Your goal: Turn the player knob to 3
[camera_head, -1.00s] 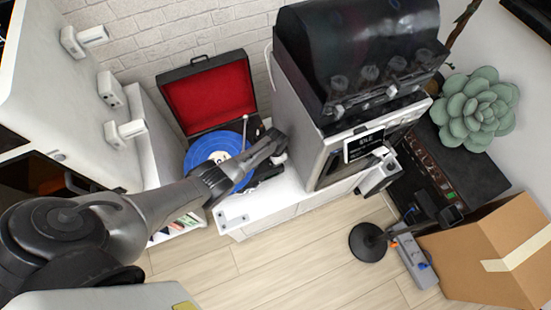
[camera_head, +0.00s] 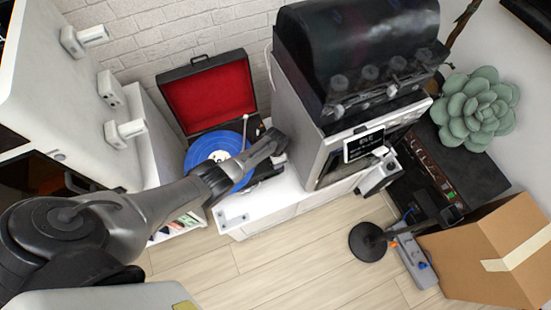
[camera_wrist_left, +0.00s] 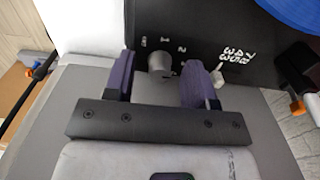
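The record player with its red-lined open lid (camera_head: 212,95) holds a blue record (camera_head: 203,150). Its dark deck also shows in the left wrist view (camera_wrist_left: 205,20), with a grey round knob (camera_wrist_left: 160,61). Off, 1 and 2 are printed around the knob; its pointer setting is unclear. My left gripper (camera_head: 275,142) is over the player's front right corner. In the left wrist view my left gripper (camera_wrist_left: 160,80) has its purple fingers apart, one on each side of the knob. The knob looks ungripped. My right gripper is not in view.
A small white lever (camera_wrist_left: 217,73) is close beside the right finger, near the printed speeds. A silver machine with a dark top (camera_head: 360,60) stands right of the player. A cardboard box (camera_head: 490,255) and a black stand base (camera_head: 367,242) are at right.

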